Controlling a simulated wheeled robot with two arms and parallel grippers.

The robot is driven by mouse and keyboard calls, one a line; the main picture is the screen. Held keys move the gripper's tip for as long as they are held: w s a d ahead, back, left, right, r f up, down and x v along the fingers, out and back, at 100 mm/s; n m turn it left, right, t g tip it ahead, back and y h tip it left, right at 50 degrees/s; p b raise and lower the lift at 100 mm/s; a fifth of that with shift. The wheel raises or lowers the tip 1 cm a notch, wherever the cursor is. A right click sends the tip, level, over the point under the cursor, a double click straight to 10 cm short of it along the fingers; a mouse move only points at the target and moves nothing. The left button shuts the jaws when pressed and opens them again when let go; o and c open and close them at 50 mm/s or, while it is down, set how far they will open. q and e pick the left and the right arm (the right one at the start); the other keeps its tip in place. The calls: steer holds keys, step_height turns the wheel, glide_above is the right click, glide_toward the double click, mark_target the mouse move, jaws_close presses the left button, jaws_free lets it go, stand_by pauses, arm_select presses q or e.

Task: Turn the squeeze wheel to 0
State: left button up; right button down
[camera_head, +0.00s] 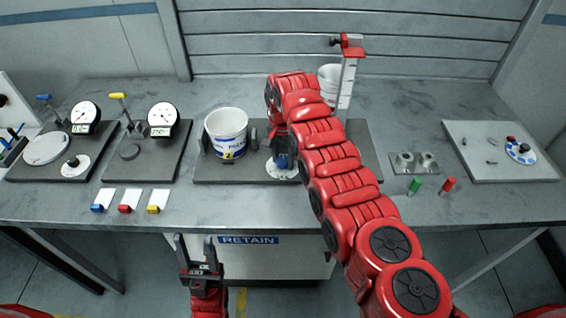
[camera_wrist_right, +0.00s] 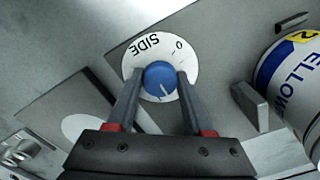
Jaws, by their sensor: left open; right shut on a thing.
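A blue knob (camera_wrist_right: 160,79) sits on a white round dial (camera_wrist_right: 190,68); I take this to be the squeeze wheel. The dial shows "SIDE" and a "0" in the right wrist view. A white line on the knob points toward the bottom of that view, away from the 0. My right gripper (camera_wrist_right: 156,82) is shut on the knob, one finger on each side. In the head view the blue knob (camera_head: 283,161) is partly hidden by my right arm. My left gripper (camera_head: 197,247) is open and empty in front of the table.
A white bucket (camera_head: 226,133) stands left of the dial, between dark grey blocks. A red-topped post (camera_head: 347,70) stands behind my right arm. Two gauges (camera_head: 163,115) (camera_head: 85,113) are at left. Green (camera_head: 415,185) and red (camera_head: 449,184) pegs stand at right.

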steer(key=n+b, duration=0.2)
steer(key=shift+f+n, duration=0.25)
steer(key=shift+n, duration=0.15)
steer(key=n+b, duration=0.2)
steer(key=shift+r+n+b, duration=0.1)
steer(key=shift+n+b, duration=0.2)
steer(key=shift+n, duration=0.1)
steer(key=shift+n+b, duration=0.45)
steer(key=shift+n, duration=0.35)
steer(key=shift+r+n, duration=0.15)
steer(key=shift+n, duration=0.85)
steer(key=n, duration=0.2)
steer(key=shift+n, duration=0.3)
steer(key=n, duration=0.4)
steer(key=shift+n, duration=0.3)
steer(key=n, duration=0.3)
steer(key=shift+n, duration=0.3)
steer(key=shift+w+n, duration=0.1)
steer(key=shift+n, duration=1.7)
